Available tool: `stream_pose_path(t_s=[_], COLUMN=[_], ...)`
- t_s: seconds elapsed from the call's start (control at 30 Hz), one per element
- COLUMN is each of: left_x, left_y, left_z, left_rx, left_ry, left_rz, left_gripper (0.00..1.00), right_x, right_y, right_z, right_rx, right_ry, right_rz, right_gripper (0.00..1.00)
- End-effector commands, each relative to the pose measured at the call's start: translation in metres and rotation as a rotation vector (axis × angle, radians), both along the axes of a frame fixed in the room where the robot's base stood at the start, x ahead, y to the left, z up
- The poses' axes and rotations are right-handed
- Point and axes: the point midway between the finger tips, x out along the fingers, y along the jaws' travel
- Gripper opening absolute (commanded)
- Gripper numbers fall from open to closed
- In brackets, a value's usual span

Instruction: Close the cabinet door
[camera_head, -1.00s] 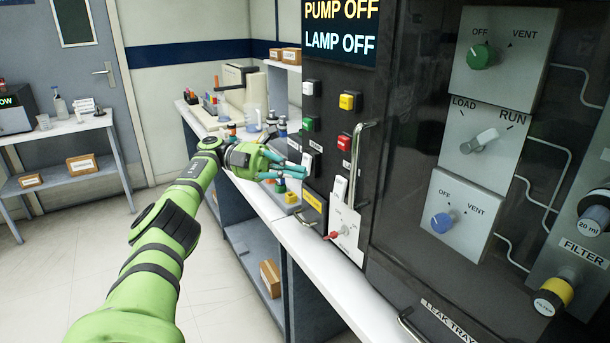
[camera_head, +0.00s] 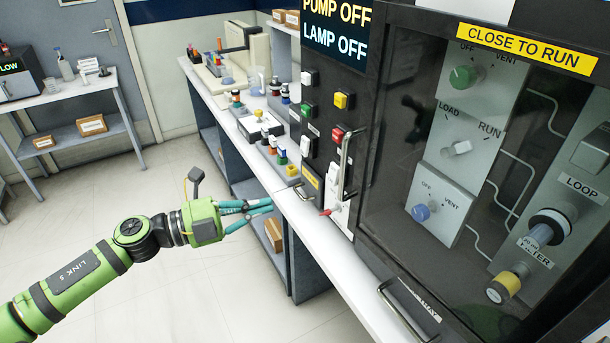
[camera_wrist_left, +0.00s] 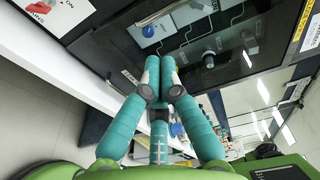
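The cabinet door (camera_head: 397,140) is a dark-framed clear panel on the right in the head view, with a yellow "CLOSE TO RUN" label (camera_head: 525,48). A silver bar handle (camera_head: 346,165) stands at its left edge. Knobs and tubing show through the panel. I cannot tell how far the door stands from its frame. My left gripper (camera_head: 271,206) is left of and below the handle, apart from it, with its teal fingers pointing right. The fingers are drawn together with nothing between them. In the left wrist view the fingertips (camera_wrist_left: 160,66) lie across the cabinet's dark front. My right gripper is out of view.
A white bench (camera_head: 312,225) runs under the cabinet, with small bottles (camera_head: 283,157) near its edge. A control panel with coloured buttons (camera_head: 343,100) and a red switch (camera_head: 326,212) is beside the handle. A lower handle (camera_head: 405,308) sticks out in front. Open floor lies left.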

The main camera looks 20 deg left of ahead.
Motion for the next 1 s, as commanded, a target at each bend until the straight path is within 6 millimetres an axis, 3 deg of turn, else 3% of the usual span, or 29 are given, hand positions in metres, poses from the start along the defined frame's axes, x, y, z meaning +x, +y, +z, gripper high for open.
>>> stream_pose_path(t_s=[0.27, 1.0], left_x=[0.01, 0.091], left_y=[-0.013, -0.092], left_z=[0.004, 0.004], left_rx=[-0.003, -0.005], left_ry=[-0.004, -0.001], left_rz=[0.007, 0.007], left_gripper=[0.0, 0.0], right_x=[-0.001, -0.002], right_y=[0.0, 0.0], right_z=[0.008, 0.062], right_rx=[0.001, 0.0], right_ry=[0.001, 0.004], right_rz=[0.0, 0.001], right_gripper=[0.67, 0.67])
